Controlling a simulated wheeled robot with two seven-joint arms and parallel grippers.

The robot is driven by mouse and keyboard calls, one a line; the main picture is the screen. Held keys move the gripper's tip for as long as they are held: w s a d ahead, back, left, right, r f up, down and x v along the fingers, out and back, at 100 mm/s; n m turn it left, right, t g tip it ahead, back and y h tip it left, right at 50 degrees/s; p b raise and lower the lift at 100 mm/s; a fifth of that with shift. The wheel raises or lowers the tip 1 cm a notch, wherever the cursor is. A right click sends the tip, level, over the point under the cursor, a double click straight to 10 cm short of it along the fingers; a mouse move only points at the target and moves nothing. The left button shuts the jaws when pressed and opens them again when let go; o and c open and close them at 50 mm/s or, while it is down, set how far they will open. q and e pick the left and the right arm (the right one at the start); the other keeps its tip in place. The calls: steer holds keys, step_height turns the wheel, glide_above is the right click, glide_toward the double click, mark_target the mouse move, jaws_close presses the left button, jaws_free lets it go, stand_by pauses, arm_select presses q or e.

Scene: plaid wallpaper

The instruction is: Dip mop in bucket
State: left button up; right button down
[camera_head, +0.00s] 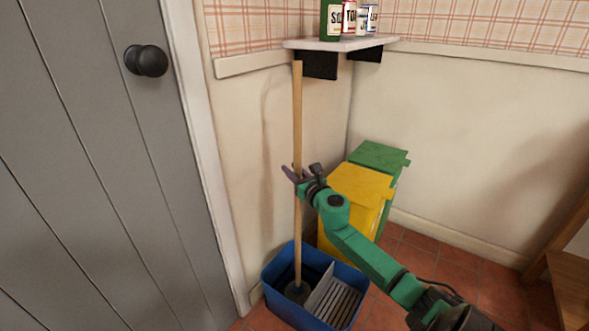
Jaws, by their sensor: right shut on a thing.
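The mop (297,120) has a long wooden handle and stands nearly upright. Its dark lower end is inside the blue bucket (321,315), in the left part, beside a grey slatted wringer (333,300). My right gripper (297,176) is shut on the mop handle around its middle, with the green arm reaching in from the lower right. The bucket stands on the tiled floor in the corner. Whether the mop head touches the bucket's bottom cannot be told. My left gripper is not in view.
A yellow bin (357,190) and a green bin (380,156) stand behind the bucket. A corner shelf (340,44) with several containers is near the handle's top. A grey door (90,160) is on the left, wooden furniture (570,275) on the right. Tiled floor (450,270) shows between.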

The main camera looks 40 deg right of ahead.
steer(key=shift+f+b, duration=0.45)
stand_by(1.3)
step_height(320, 180, up, 3)
steer(key=p, duration=0.3)
steer(key=shift+r, duration=0.1)
